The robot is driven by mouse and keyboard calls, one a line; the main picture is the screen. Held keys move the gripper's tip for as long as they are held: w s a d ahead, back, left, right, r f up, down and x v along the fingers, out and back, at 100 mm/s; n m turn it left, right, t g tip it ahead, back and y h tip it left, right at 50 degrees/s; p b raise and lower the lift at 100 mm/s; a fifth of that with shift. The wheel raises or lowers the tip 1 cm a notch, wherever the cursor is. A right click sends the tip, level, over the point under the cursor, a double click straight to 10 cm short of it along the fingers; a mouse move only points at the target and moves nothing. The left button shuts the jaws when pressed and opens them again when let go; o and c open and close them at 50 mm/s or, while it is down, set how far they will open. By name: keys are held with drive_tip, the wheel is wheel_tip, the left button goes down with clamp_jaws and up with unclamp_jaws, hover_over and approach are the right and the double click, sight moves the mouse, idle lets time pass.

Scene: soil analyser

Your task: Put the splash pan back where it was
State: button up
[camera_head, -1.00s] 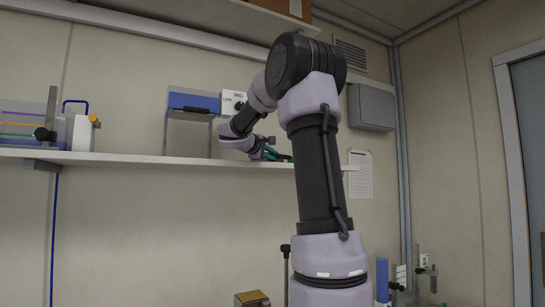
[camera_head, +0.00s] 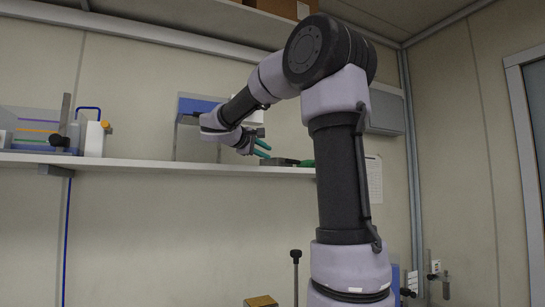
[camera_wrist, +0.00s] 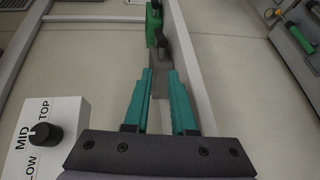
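My gripper (camera_head: 262,148) is at the shelf in the head view, its teal fingers apart. A flat dark grey piece (camera_head: 278,162) lies on the shelf just below and right of the fingers. Beyond the fingertips in the wrist view is a green block (camera_wrist: 155,25) with a dark part beside it, and a grey strip (camera_wrist: 160,85) shows in the gap. I cannot tell for sure which of these is the splash pan.
The white shelf (camera_head: 130,161) runs along the wall. A blue-topped box stands behind my forearm, next to a control box (camera_wrist: 40,140) with a black knob marked LOW, MID and TOP. A rack with coloured lines (camera_head: 33,128) stands at left.

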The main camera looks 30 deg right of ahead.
drive_tip(key=s+a+f+m+g+y, duration=0.3)
drive_tip(key=s+f+y, duration=0.4)
drive_tip(key=s+f, duration=0.65)
drive_tip(key=s+a+f+m+t+y, duration=0.1)
drive_tip(key=s+a+f+m+y, duration=0.2)
drive_tip(key=a, duration=0.4)
drive_tip(key=s+a+f+m+t+y, duration=0.1)
drive_tip(key=s+a+f+m+y, duration=0.2)
drive_tip(key=s+a+f+y, duration=0.3)
drive_tip(key=shift+s+a+f+t, duration=0.4)
drive_tip(key=shift+s+a+f, duration=0.45)
drive_tip(key=shift+s, duration=0.3)
